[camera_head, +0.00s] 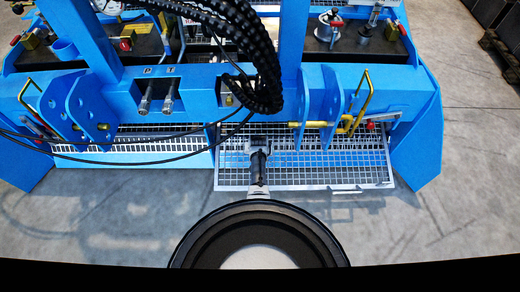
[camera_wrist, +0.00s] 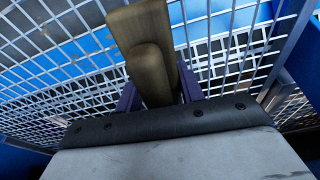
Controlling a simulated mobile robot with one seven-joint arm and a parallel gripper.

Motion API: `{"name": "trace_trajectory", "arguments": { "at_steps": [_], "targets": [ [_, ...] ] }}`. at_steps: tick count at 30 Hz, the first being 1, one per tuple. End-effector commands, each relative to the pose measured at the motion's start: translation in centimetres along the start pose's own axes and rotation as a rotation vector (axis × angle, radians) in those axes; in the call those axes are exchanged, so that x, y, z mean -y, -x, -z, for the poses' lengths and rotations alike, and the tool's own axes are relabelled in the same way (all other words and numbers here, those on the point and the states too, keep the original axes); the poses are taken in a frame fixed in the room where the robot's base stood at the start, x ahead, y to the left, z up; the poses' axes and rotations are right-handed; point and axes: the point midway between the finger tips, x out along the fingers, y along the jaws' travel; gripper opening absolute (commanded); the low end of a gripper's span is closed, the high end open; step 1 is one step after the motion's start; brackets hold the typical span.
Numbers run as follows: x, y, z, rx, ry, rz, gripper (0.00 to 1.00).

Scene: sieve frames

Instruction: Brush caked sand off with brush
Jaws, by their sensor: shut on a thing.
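My gripper (camera_wrist: 160,92) is shut on the wooden brush (camera_wrist: 141,28), seen in the wrist view as a light brown block between the two dark fingers. The bristles are hidden from this angle. In the head view my gripper (camera_head: 262,146) is over the left part of the right-hand metal sieve frame (camera_head: 325,170). The sieve's wire grid (camera_wrist: 65,70) fills much of the wrist view behind the brush. I cannot tell whether the brush touches the grid.
A blue machine frame (camera_head: 205,80) surrounds the sieves. Black cables (camera_head: 255,60) hang close above my gripper. A second sieve (camera_head: 130,152) lies to the left. Yellow handles (camera_head: 357,110) and blue brackets (camera_head: 310,105) stand near the right sieve. Grey floor (camera_head: 420,215) is clear in front.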

Motion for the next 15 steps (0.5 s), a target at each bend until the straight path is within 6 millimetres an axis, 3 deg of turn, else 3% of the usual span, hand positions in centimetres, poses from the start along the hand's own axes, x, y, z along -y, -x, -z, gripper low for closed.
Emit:
{"name": "trace_trajectory", "arguments": {
  "at_steps": [1, 15],
  "targets": [
    [0.1, -1.4, -2.9, 0.026, 0.006, 0.0, 0.02],
    [-0.1, 3.2, -2.0, 0.029, 0.003, -0.001, 0.02]
  ]
}}
